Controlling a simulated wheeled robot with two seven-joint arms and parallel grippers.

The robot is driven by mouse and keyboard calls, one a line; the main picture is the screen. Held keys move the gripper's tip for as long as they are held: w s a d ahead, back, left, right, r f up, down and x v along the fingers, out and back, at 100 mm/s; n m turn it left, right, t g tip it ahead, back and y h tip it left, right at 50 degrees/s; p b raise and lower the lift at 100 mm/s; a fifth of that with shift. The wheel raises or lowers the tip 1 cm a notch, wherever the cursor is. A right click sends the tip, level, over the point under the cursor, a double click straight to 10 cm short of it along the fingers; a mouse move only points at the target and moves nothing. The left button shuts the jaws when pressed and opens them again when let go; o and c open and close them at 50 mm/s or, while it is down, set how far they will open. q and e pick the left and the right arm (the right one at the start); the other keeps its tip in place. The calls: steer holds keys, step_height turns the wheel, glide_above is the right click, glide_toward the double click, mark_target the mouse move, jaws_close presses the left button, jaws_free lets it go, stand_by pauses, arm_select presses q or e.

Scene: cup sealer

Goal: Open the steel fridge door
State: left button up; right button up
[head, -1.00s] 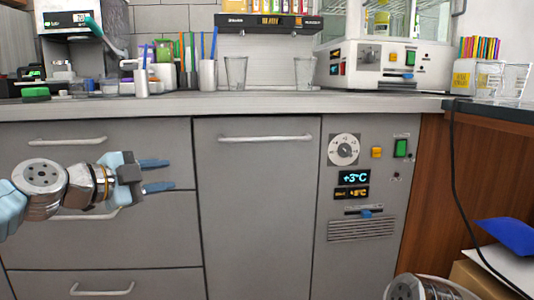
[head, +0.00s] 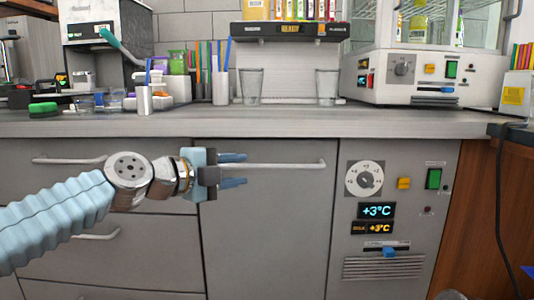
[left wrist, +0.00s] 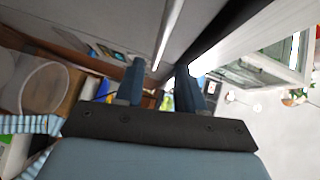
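The steel fridge door (head: 268,235) is a flat grey panel under the counter, closed, left of the control panel showing +3°C. Its horizontal bar handle (head: 275,166) runs along the top edge. My left gripper (head: 233,170) is open in front of the handle's left part, its two blue fingers pointing right, one above and one below the handle's height. In the left wrist view the handle (left wrist: 168,38) runs between the open fingers (left wrist: 162,85). I cannot tell whether the fingers touch it. My right gripper does not show clearly; only a sliver of arm is at the bottom edge.
Grey drawers (head: 100,240) with bar handles are at the left. The control panel (head: 385,220) with dial and buttons is right of the door. The counter (head: 300,124) above holds glasses, straws and a white machine (head: 430,75). A wooden side (head: 480,220) and a hanging cable are at the right.

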mark_target(265, 165)
arm_select(q)
steer(key=p+x, duration=0.4)
steer(key=x, duration=0.3)
steer(key=shift+w+d+r, duration=0.1)
steer(key=shift+d+r, duration=0.05)
steer(key=shift+d, duration=0.15)
steer(key=shift+w+d+f+p, duration=0.3)
steer(key=shift+w+d+p, duration=0.05)
steer(key=shift+w+d, duration=0.15)
steer(key=shift+c, duration=0.4)
jaws_close()
